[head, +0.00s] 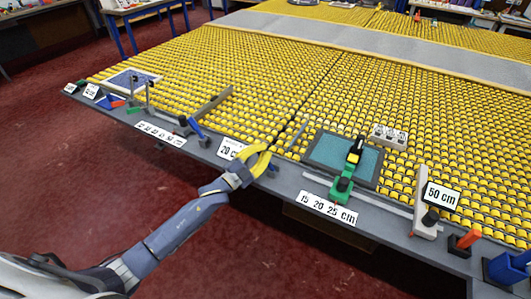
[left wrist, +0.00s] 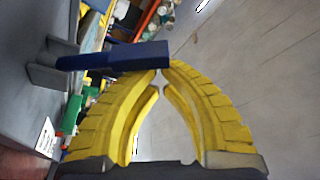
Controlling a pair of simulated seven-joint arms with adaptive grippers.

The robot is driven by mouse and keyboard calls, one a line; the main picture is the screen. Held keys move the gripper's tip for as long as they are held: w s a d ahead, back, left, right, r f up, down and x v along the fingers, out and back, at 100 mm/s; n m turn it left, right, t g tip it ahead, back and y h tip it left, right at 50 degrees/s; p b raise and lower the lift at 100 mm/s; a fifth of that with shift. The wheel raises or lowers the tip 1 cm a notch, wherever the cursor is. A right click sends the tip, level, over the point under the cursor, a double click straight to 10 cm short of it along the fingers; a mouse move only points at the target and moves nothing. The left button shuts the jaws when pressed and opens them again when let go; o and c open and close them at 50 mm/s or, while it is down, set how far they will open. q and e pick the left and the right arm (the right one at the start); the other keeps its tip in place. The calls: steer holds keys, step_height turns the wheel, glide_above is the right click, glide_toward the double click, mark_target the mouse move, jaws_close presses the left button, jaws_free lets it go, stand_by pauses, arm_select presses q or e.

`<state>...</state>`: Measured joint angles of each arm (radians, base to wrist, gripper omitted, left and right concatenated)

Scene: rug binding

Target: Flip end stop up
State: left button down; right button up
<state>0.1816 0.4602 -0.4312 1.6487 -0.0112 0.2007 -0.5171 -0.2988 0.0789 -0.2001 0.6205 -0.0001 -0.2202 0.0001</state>
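A dark blue bar, apparently the end stop, shows in the left wrist view (left wrist: 115,57). It lies level in that picture, one end in a grey bracket (left wrist: 48,67), its free end in front of my fingertips. I cannot tell whether they touch. In the head view a small dark blue piece (head: 272,170) at the bench edge, just right of my gripper, seems to be the same part. My left gripper (head: 268,152) has yellow fingers that meet, or nearly meet, at the tips (left wrist: 163,72), with nothing seen between them. My right gripper is not in view.
A green clamp (head: 341,188) stands on the bench right of my gripper, beside a teal-topped board (head: 325,152). A blue lever (head: 198,129) stands to the left. Rows of yellow rollers (head: 310,80) fill the bench behind. Red floor (head: 70,190) lies in front.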

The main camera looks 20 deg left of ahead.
arm_select(q)
steer(key=shift+w+a+f+n+t, duration=0.1)
steer(key=shift+a+f+n+t, duration=0.05)
steer(key=shift+a+n, duration=0.35)
steer(key=shift+w+a+f+n+t, duration=0.15)
steer(key=shift+a+n, duration=0.2)
steer(key=shift+n, duration=0.25)
steer(key=shift+a+f, duration=0.1)
steer(key=shift+f, duration=0.05)
